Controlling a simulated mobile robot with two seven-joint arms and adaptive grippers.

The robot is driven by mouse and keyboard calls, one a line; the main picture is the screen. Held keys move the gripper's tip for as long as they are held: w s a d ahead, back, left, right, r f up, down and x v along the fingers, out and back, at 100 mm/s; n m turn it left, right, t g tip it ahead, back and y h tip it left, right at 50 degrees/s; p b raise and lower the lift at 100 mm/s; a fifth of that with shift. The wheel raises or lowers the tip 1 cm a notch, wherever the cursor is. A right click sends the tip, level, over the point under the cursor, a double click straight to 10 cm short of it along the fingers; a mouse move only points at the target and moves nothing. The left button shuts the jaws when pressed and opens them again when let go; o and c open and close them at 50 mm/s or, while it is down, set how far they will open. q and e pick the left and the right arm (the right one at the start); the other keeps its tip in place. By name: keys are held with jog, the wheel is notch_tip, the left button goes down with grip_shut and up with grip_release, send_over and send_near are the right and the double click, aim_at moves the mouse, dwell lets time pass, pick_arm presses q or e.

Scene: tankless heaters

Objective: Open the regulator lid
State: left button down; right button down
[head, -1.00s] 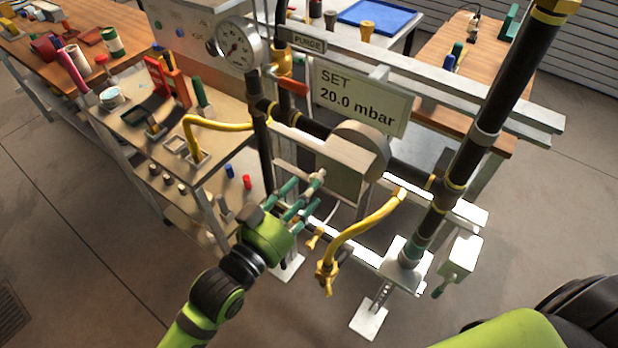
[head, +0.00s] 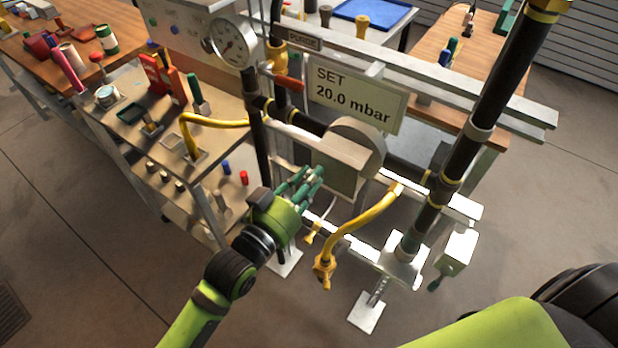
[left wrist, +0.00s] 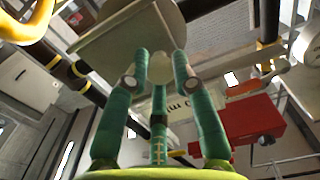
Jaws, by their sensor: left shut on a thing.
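The regulator (head: 357,150) is a round pale body on the dark pipe. A flat grey-green plate, which looks like its lid (head: 336,176), faces front below it. In the left wrist view the plate (left wrist: 115,48) spans the upper middle. My left gripper (head: 314,179), with green fingers, is at the plate's lower left edge. In the left wrist view its fingertips (left wrist: 160,72) are shut on a small pale knob (left wrist: 161,66) by the plate's edge. The plate looks closed, though the fingers hide part of its edge. My right gripper is out of view.
A yellow hose (head: 360,228) hangs right of my left gripper. A gauge (head: 233,43) and a sign (head: 355,100) reading "SET 20.0 mbar" are above. A cluttered shelf cart (head: 160,140) stands to the left. The floor in front is open.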

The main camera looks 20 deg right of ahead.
pick_arm(q)
jog(key=w+a+b, duration=0.2)
jog(key=w+a, duration=0.3)
jog(key=w, duration=0.2)
jog(key=shift+w+a+r, duration=0.15)
jog(key=shift+a+r, duration=0.1)
jog(key=shift+r, duration=0.15)
jog(key=c, duration=1)
grip_release()
jog(key=shift+f, duration=0.1)
